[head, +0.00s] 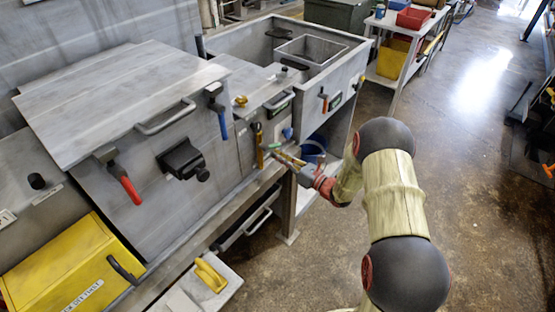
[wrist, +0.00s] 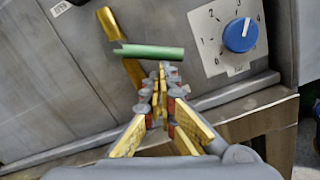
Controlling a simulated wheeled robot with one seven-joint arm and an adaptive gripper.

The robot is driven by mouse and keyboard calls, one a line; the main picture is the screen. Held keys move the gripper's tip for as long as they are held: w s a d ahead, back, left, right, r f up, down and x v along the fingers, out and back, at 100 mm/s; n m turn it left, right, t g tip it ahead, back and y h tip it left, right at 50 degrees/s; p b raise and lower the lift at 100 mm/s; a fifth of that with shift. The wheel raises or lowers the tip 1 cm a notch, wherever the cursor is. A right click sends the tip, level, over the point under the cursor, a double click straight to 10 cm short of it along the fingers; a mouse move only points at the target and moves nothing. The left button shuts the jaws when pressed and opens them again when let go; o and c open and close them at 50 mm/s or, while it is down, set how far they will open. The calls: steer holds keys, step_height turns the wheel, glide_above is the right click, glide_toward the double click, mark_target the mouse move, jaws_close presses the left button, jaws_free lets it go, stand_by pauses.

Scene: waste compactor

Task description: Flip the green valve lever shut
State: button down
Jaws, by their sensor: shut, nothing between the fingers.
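The green valve lever (wrist: 150,52) lies roughly crosswise over a vertical brass pipe (wrist: 108,22) in the wrist view. Its free end points right, towards the dial. In the head view the brass pipe (head: 258,148) shows on the machine's front, and the lever is very small there. My gripper (wrist: 163,68) is shut and empty. Its fingertips are just below the right half of the lever in the wrist view; I cannot tell whether they touch it. In the head view my gripper (head: 278,156) reaches in from the right, close to the pipe.
A blue dial (wrist: 240,34) on a white numbered plate is right of the lever. A metal ledge (wrist: 225,125) runs below. Red (head: 130,190) and blue (head: 222,124) handles are on the machine to the left. A blue bucket (head: 313,150) stands behind my gripper.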

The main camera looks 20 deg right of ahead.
steer(key=shift+w+d+r+n, duration=0.3)
steer(key=shift+d+r+n, duration=0.15)
steer(key=shift+n, duration=0.35)
steer(key=shift+w+d+r+n, duration=0.3)
steer(key=shift+r+n, duration=0.25)
steer(key=shift+n, duration=0.25)
